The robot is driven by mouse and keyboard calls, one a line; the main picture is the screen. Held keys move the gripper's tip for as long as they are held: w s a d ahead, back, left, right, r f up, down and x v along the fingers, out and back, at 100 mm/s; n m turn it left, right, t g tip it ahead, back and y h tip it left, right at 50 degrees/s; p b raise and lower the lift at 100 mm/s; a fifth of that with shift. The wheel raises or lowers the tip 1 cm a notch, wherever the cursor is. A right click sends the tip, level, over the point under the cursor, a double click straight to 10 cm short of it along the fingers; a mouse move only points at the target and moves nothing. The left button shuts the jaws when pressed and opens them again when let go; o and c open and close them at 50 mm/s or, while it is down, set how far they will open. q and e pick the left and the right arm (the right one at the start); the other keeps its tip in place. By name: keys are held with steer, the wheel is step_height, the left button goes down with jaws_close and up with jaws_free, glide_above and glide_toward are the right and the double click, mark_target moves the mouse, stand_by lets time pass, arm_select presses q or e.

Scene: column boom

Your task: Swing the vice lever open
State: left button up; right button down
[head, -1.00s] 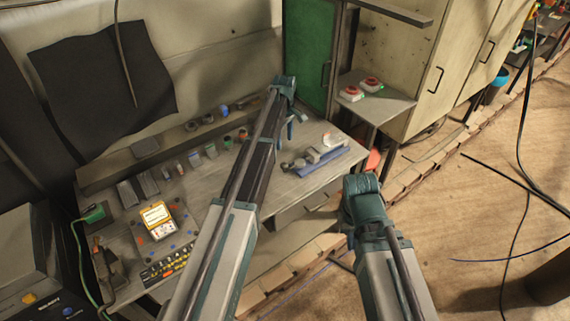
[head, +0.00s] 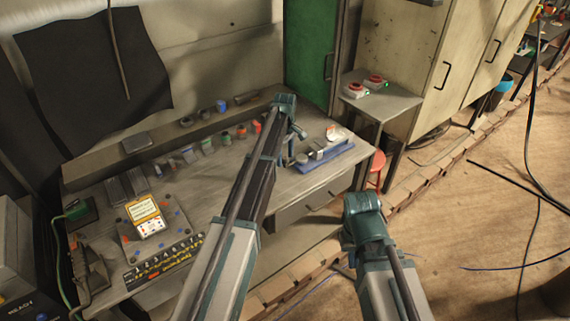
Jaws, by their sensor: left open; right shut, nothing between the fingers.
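The vice (head: 326,158) is a small grey device on a blue base near the right end of the grey workbench (head: 215,185). Its lever is too small to tell apart from its body. My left gripper (head: 287,160) points down just left of the vice, open, with a small visible gap to it; its fingers are partly hidden by my arm. My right gripper (head: 350,243) hangs in front of the bench, lower right of the vice, empty and shut; its fingers are mostly hidden behind my wrist.
A side table (head: 385,103) with two red-topped buttons (head: 365,86) stands behind the bench's right end, beside pale cabinets (head: 420,50). A red stool (head: 376,168) is below. A panel with a yellow-framed display (head: 146,214) lies on the bench's left.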

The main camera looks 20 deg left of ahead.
arm_select(q)
steer(key=shift+f, duration=0.25)
jaws_close()
stand_by(1.4)
